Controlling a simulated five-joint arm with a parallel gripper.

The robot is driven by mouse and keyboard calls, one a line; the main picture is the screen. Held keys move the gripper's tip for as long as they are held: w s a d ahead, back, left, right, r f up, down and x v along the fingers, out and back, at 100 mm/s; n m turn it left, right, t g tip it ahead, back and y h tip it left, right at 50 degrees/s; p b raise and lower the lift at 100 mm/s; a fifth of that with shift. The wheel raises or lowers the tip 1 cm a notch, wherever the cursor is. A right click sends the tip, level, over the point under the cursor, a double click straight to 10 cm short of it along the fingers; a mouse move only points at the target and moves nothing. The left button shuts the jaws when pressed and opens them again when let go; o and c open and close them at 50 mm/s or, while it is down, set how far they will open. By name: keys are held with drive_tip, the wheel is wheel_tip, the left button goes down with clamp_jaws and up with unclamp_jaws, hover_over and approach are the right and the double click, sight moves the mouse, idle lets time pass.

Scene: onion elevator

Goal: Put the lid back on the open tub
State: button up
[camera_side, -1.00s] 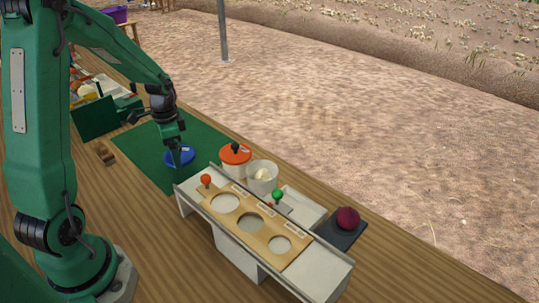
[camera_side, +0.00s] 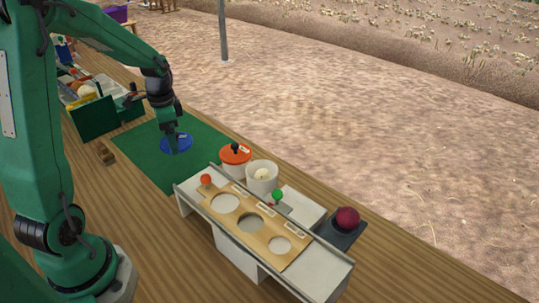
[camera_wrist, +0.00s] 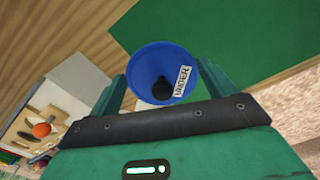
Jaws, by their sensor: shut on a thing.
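The blue lid (camera_side: 185,147) has a black knob and a white label reading "UNDER". My gripper (camera_side: 173,142) is shut on the lid, which appears just above the green mat. In the wrist view the lid (camera_wrist: 150,58) sits between the fingers of my gripper (camera_wrist: 162,80), with its knob toward the palm; the exact grip contact is hard to see. The open white tub (camera_side: 258,187) stands to the right of my gripper, with pale contents showing inside. The tub with the orange lid (camera_side: 236,154) and black knob stands beside it, nearer my gripper.
A rack (camera_side: 222,215) with round holes and red and green knobs stands in front of the tubs. A red onion (camera_side: 347,217) sits on a dark plate at right. A small wooden block (camera_side: 106,154) and a green crate (camera_side: 93,119) lie left. The green mat (camera_side: 185,176) is otherwise clear.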

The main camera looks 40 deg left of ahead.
drive_tip(key=w+d+r+m, duration=0.1)
drive_tip(key=w+d+m, duration=0.3)
drive_tip(key=d, duration=0.7)
drive_tip(key=w+d+r+m, duration=0.2)
drive_tip(key=w+d+m, duration=0.3)
drive_tip(key=w+d, duration=0.3)
drive_tip(key=d, duration=0.2)
drive_tip(key=shift+d+r, duration=0.2)
drive_tip(key=shift+d, duration=0.15)
drive_tip(key=shift+f, duration=0.25)
drive_tip(key=shift+f, duration=2.9)
drive_tip(key=shift+f, duration=0.25)
drive_tip(key=o, duration=0.8)
